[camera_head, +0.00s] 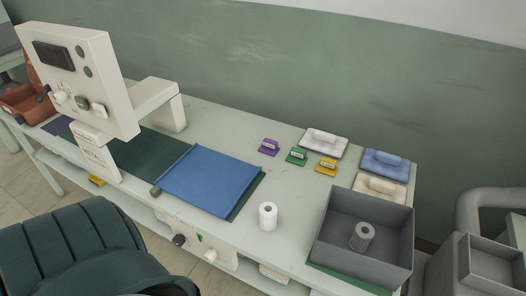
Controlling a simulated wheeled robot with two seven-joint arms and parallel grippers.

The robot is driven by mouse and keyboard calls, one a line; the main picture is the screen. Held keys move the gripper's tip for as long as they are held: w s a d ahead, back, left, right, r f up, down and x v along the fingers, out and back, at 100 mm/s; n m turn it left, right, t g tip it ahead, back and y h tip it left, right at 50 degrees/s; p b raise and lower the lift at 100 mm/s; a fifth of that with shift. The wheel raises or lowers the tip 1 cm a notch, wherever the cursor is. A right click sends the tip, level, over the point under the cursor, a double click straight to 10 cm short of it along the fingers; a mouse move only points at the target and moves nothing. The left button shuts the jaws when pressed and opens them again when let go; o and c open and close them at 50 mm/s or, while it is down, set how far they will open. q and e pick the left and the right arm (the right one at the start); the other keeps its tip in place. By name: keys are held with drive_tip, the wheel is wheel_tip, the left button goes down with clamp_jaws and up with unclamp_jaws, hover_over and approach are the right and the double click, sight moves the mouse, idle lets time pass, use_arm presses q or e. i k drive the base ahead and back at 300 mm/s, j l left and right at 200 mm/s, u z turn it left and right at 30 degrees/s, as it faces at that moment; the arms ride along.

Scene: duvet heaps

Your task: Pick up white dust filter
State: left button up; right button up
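A white roll-shaped cylinder (268,215) with a dark hole in its top stands upright on the pale green table, right of the blue sheet. It looks like the white dust filter. A similar greyish cylinder (362,236) stands inside the dark grey open box at the table's right end; the box wall shades it. Neither of my grippers is in view, so nothing shows of what they hold.
The pale table (225,125) runs along a green wall. A blue sheet (210,180) lies left of the white cylinder. The grey box (335,248) stands to its right. Small coloured blocks and handled pads sit behind. A white machine (115,85) and a dark green chair (75,245) are at left.

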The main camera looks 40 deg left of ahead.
sight(268, 210)
drive_tip(key=i+u, duration=0.1)
drive_tip(key=u, duration=0.4)
drive_tip(key=i+u, duration=0.15)
drive_tip(key=u, duration=0.35)
drive_tip(key=i+l+u, duration=0.1)
drive_tip(key=u, duration=0.4)
drive_tip(key=i+j, duration=0.1)
drive_tip(key=j, duration=0.35)
drive_tip(key=i+j, duration=0.15)
drive_tip(key=j, duration=0.3)
drive_tip(key=i+j, duration=0.1)
drive_tip(key=j, duration=0.35)
drive_tip(key=i+j, duration=0.1)
drive_tip(key=j, duration=0.35)
drive_tip(key=j+z, duration=0.1)
drive_tip(key=z, duration=1.5)
